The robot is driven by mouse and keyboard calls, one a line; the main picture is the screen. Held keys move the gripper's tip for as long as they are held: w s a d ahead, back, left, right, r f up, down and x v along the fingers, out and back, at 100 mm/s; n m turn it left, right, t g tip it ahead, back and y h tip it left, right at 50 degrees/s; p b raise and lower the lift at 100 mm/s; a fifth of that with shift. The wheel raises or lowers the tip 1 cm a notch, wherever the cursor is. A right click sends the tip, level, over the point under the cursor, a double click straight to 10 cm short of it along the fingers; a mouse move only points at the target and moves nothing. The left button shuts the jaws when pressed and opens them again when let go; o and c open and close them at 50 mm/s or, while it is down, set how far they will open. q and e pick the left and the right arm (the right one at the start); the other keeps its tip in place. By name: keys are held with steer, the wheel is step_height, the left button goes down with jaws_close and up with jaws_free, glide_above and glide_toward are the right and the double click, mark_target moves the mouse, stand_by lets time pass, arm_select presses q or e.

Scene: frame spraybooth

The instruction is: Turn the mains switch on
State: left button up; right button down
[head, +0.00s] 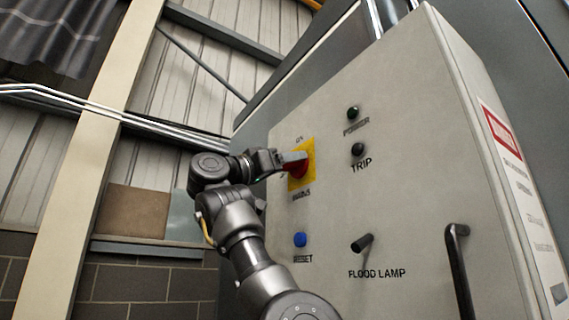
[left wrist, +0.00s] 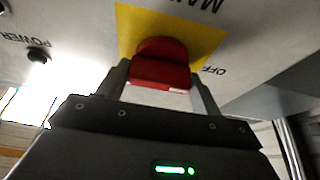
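The mains switch is a red handle (head: 297,168) on a yellow plate (head: 308,156) on the grey cabinet door. "ON" is printed above the plate and "OFF" at its left. My left gripper (head: 283,160) is at the switch. In the left wrist view the red handle (left wrist: 160,66) sits between the two fingers of my left gripper (left wrist: 160,84), which lie close against both its sides. "OFF" shows right of the yellow plate (left wrist: 208,38) there. The gripper partly hides the handle in the head view, so its exact angle is unclear. My right gripper is not in view.
The door also carries a dark green POWER lamp (head: 352,113), a dark TRIP lamp (head: 358,149), a blue RESET button (head: 300,240), a FLOOD LAMP lever (head: 362,243) and a black door handle (head: 458,270). Open room lies left of the cabinet.

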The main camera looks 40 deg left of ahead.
arm_select(q)
steer(key=shift+a, duration=0.15)
steer(key=shift+c, duration=0.6)
steer(key=m+g+h, duration=0.1)
steer(key=m, duration=0.4)
steer(key=m+g+h+b, duration=0.1)
steer(key=m+g+h, duration=0.1)
steer(key=m, duration=0.3)
steer(key=m+g+h, duration=0.2)
steer(key=m, duration=0.4)
steer(key=shift+a+r+b, duration=0.1)
steer(key=shift+r+b, duration=0.25)
steer(key=shift+b, duration=0.05)
steer(key=m+g+p, duration=0.2)
steer(key=m+p, duration=0.2)
steer(key=m, duration=0.1)
steer(key=shift+f+m+p, duration=0.1)
steer(key=shift+m+p, duration=0.65)
steer(key=shift+m, duration=0.05)
steer(key=shift+w+f+g, duration=0.1)
steer(key=shift+g, duration=0.2)
steer(key=o, duration=1)
